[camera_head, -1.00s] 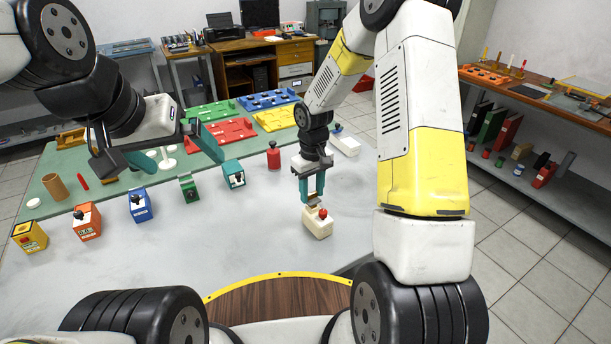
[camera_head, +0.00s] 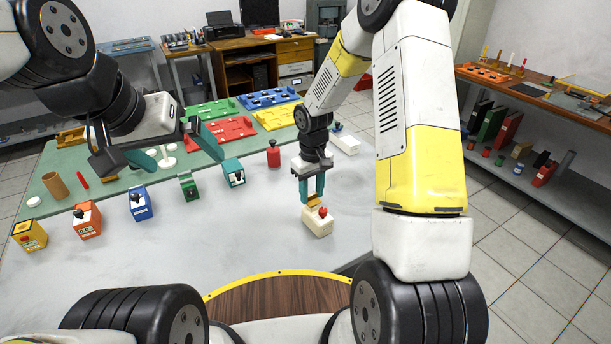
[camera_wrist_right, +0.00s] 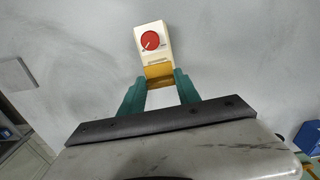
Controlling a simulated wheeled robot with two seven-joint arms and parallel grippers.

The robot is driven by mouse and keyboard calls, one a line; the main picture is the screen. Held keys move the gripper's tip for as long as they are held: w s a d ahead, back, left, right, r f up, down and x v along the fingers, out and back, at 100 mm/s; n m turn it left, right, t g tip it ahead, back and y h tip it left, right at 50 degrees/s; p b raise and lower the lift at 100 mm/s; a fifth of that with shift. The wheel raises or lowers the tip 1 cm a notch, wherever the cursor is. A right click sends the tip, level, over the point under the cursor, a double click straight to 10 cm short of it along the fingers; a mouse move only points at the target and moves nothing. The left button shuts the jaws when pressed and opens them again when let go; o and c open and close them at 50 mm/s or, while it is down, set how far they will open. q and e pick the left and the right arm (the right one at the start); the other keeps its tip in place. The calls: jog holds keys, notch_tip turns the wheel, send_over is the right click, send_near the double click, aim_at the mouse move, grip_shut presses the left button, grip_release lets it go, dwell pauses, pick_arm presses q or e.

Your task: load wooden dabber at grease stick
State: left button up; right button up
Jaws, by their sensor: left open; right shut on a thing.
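My right gripper (camera_head: 313,198) is shut on a small orange-yellow piece, which may be the wooden dabber (camera_head: 314,202). It also shows between the teal fingers in the right wrist view (camera_wrist_right: 158,72). The piece is right at the end of a cream block with a red knob (camera_head: 317,222); I cannot tell whether they touch. The block also shows in the wrist view (camera_wrist_right: 152,42). My left gripper (camera_head: 176,150) is open and empty above the table's left part. A thin red stick (camera_head: 82,181) lies at the far left; I cannot tell whether it is the grease stick.
Yellow (camera_head: 29,236), orange (camera_head: 87,221), blue (camera_head: 139,203), green (camera_head: 188,187) and teal (camera_head: 233,173) boxes stand in a row. A red bottle (camera_head: 273,155) stands behind my right gripper's left side. The table's front middle is clear.

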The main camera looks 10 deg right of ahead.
aim_at(312, 195)
dwell(0.4)
jog(key=shift+r, duration=3.5)
